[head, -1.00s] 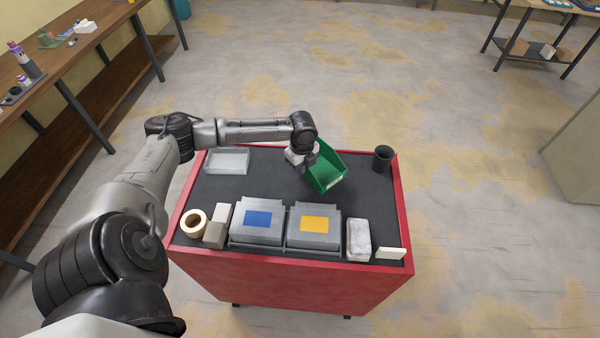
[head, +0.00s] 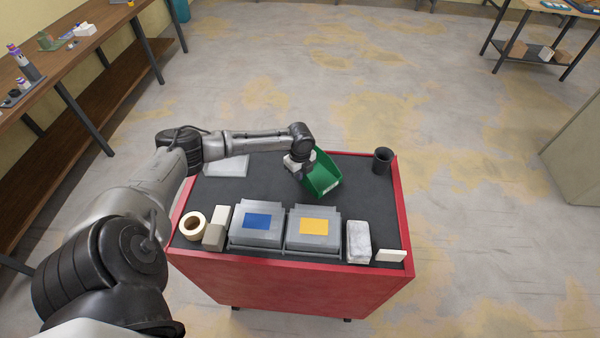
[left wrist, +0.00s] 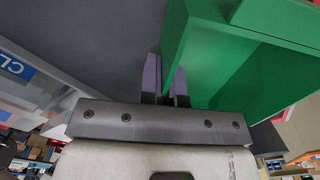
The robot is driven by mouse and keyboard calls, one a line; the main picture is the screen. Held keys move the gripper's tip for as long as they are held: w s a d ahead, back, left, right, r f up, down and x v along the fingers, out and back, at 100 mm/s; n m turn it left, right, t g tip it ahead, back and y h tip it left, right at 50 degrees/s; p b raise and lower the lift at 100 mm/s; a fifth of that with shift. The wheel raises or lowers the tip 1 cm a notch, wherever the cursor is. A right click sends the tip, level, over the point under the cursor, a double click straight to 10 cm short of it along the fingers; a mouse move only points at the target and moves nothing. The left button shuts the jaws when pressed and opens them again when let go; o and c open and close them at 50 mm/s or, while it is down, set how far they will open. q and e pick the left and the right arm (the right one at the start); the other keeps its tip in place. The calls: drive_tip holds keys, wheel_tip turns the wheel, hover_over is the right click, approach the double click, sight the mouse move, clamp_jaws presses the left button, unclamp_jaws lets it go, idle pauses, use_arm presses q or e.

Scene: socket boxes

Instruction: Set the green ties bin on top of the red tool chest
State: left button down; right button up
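The green ties bin (head: 324,181) is over the dark top of the red tool chest (head: 270,180), right of centre towards the back. It looks turned at an angle, and I cannot tell whether its base touches the top. My left gripper (head: 305,174) is at the bin's left side. In the left wrist view the two fingers (left wrist: 166,88) are close together with the green bin wall (left wrist: 172,45) between them. The bin fills the right of that view (left wrist: 235,70). My right gripper is not in view.
Two grey boxes with blue (head: 257,221) and yellow (head: 314,226) labels stand along the chest's front. A tape roll (head: 193,226) is left of them; a pale block (head: 358,242) is right. A black cup (head: 382,160) stands back right. A clear tray (head: 227,166) is back left.

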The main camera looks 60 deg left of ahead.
use_arm(q)
drive_tip(key=c, duration=1.8)
unclamp_jaws()
drive_tip(key=shift+f, duration=0.15)
drive_tip(key=o, duration=0.5)
drive_tip(key=shift+c, duration=0.2)
wheel_tip(320, 180, up, 12)
drive_tip(key=shift+f, duration=0.1)
drive_tip(key=shift+r, duration=0.25)
drive_tip(key=shift+d+p, duration=0.1)
drive_tip(key=shift+p, duration=0.25)
